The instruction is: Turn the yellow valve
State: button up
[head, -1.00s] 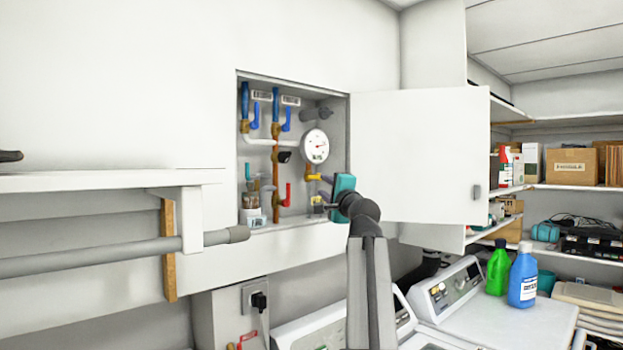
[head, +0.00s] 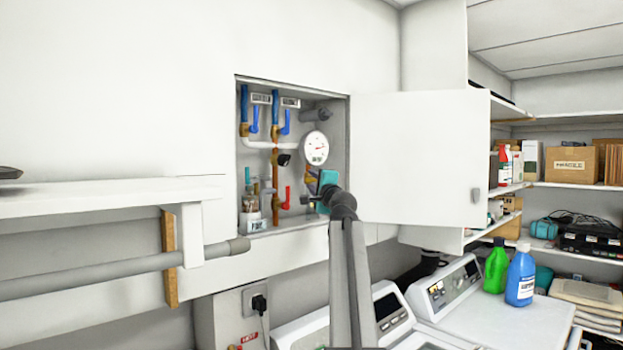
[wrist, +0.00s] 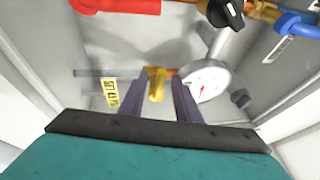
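The yellow valve (wrist: 156,84) shows in the wrist view as a small handle on a copper pipe beside the white round gauge (wrist: 207,80). My gripper (wrist: 155,97) is open, with one dark purple finger on each side of the valve handle. Gaps show between the handle and both fingers. In the head view my teal gripper body (head: 327,178) is at the right side of the open wall cabinet, below the gauge. It and my arm hide most of the valve there.
A white shelf (head: 110,197) juts out at left.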

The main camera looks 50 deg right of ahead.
jog(key=shift+w+d+r, duration=0.1)
jog(key=shift+w+d, duration=0.2)
jog(key=shift+w, duration=0.35)
grip_shut()
